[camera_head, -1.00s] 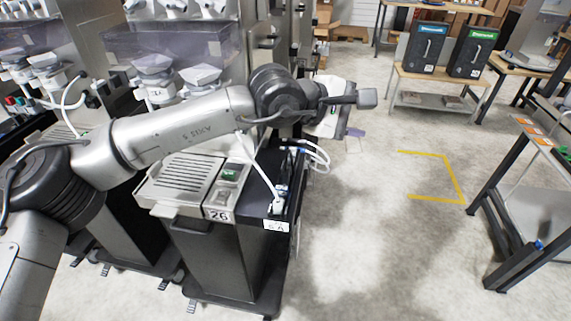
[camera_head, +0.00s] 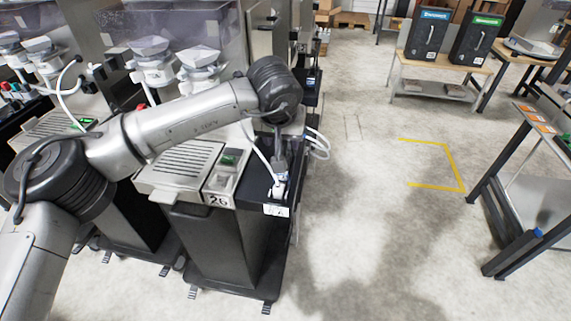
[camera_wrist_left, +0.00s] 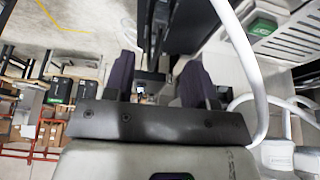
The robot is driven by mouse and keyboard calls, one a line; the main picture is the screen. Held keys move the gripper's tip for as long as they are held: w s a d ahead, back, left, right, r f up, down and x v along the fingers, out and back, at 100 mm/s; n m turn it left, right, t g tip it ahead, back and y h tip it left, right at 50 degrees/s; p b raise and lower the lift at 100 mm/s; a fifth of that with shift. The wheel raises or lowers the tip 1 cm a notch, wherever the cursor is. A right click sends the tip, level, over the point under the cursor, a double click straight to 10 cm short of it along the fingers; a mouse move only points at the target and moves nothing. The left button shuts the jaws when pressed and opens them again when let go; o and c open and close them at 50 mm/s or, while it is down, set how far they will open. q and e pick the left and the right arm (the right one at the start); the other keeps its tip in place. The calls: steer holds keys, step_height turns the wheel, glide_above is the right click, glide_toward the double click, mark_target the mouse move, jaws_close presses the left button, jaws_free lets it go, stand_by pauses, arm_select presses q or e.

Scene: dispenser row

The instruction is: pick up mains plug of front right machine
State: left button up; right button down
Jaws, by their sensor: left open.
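The front right machine (camera_head: 185,172) carries the number 26 and has a green-lit panel. A white mains plug (camera_head: 277,189) stands at the right front corner of its dark top, with a white cable rising from it. My left gripper (camera_head: 281,150) points down just above and behind this plug, partly hidden by my wrist. In the left wrist view its two purple-grey fingers (camera_wrist_left: 158,78) are apart. A small blue and white item shows low between them; I cannot tell whether it is the plug. A white cable (camera_wrist_left: 240,45) arcs past the right finger. My right gripper is not in view.
More dispensers (camera_head: 45,60) stand to the left. White cable loops (camera_head: 318,145) hang at the machine's right side. A bench with two black boxes (camera_head: 425,35) stands at the back. Another table (camera_head: 520,160) is at the right. The floor between is clear, with a yellow marking (camera_head: 445,165).

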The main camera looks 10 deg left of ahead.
arm_select(q)
steer(key=b+x, duration=0.1)
steer(key=x, duration=0.3)
steer(key=shift+w+f, duration=0.1)
steer(key=shift+f, duration=0.05)
steer(key=shift+b+x, duration=1.2)
steer(key=shift+x, duration=1.45)
steer(key=shift+c, duration=0.3)
jaws_close()
